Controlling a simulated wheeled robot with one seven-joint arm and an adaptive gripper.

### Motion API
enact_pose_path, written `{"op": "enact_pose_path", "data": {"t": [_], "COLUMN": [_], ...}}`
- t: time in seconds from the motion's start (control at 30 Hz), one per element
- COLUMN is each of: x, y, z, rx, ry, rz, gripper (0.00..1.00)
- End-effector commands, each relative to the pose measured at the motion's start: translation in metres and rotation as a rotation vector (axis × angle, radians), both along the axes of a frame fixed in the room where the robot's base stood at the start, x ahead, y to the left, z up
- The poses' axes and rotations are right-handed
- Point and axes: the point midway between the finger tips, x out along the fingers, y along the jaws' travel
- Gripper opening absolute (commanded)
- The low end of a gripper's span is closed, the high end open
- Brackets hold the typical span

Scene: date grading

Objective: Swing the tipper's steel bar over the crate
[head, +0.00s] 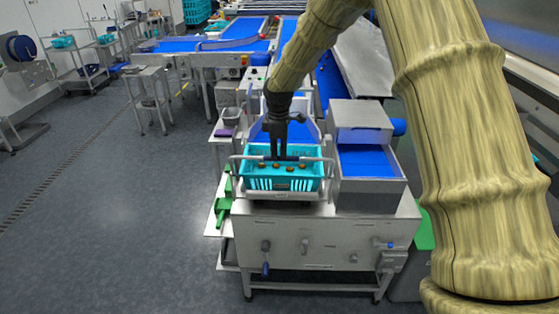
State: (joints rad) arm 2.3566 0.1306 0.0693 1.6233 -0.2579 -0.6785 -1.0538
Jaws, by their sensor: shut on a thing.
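The turquoise crate (285,184) sits upright on the tipper (310,228), a steel machine in the middle of the view. Several brown dates (276,166) show inside it. The steel bar (314,159) runs left to right across the crate, at about the height of its rim in the picture. My gripper (281,156) points down over the crate and is shut on the middle of the bar. The fingers hide that part of the bar. I cannot tell whether the bar touches the crate.
A steel box with a blue surface (365,161) stands right of the crate. Blue conveyors (205,45) lie behind. Green parts (223,208) stick out at the tipper's left. A small steel table (148,72) stands further left. The floor (110,210) at left is clear.

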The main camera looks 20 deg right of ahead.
Motion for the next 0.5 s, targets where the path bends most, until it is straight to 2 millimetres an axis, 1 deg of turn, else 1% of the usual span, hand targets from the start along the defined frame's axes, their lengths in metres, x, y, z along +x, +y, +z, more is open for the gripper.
{"op": "enact_pose_path", "data": {"t": [0.03,0.3,0.37,0.4,0.5], "x": [0.001,0.019,0.016,0.015,0.015], "y": [-0.003,-0.012,-0.011,-0.011,-0.01], "z": [-0.015,-0.017,-0.016,-0.017,-0.017], "rx": [0.002,0.004,0.004,0.004,0.003], "ry": [0.012,0.022,0.025,0.025,0.028], "rz": [-0.005,-0.004,-0.003,-0.003,-0.003], "gripper": [0.0,0.0,0.11,0.18,0.34]}}
